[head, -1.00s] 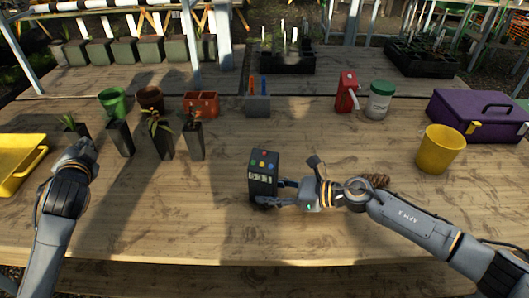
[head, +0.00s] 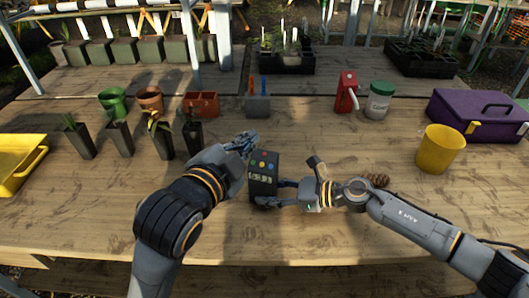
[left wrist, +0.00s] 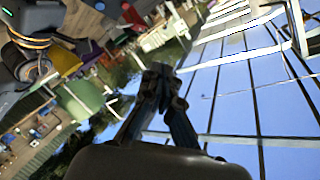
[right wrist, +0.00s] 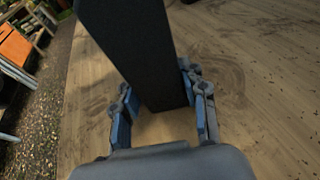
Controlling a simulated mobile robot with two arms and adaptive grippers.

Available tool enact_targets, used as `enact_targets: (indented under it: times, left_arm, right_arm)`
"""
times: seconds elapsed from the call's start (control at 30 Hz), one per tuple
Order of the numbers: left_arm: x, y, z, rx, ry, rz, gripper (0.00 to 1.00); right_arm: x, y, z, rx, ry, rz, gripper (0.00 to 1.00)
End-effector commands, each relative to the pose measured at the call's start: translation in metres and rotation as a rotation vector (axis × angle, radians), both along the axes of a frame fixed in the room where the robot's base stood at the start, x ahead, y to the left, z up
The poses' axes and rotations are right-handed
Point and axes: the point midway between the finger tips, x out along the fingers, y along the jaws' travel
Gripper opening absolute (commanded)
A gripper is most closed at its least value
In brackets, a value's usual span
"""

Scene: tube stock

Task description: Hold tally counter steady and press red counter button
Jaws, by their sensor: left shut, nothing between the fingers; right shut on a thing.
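The tally counter (head: 263,178) is a dark upright box with several small coloured buttons on top and a pale display on its front. It stands on the wooden table. My right gripper (head: 272,198) is shut on its lower part from the right; the right wrist view shows the dark box (right wrist: 135,45) between the blue-padded fingers (right wrist: 162,112). My left gripper (head: 247,142) is shut and empty, just left of and behind the counter's top, apart from it. Its closed fingertips show in the left wrist view (left wrist: 160,78). The buttons are too small to read exactly.
Several potted seedlings (head: 160,138) stand behind my left arm. A yellow tray (head: 38,157) is at the left edge. A yellow pot (head: 440,150), a purple toolbox (head: 470,110) and a pine cone (head: 377,180) are on the right. The table front is clear.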

Motion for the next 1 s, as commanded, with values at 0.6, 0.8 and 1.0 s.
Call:
enact_targets:
  times: [0.6,0.8,1.0]
  left_arm:
    - [-0.003,-0.01,0.0,-0.003,-0.008,-0.025,0.0]
    - [0.01,-0.014,-0.021,-0.002,-0.004,-0.024,0.0]
    - [0.026,-0.018,-0.044,-0.002,-0.007,-0.024,0.0]
  right_arm:
    - [0.0,0.0,-0.001,-0.001,0.001,0.0,0.25]
    - [0.0,0.0,-0.001,-0.001,0.001,0.0,0.25]
    - [0.0,0.0,0.0,0.0,0.001,0.0,0.25]
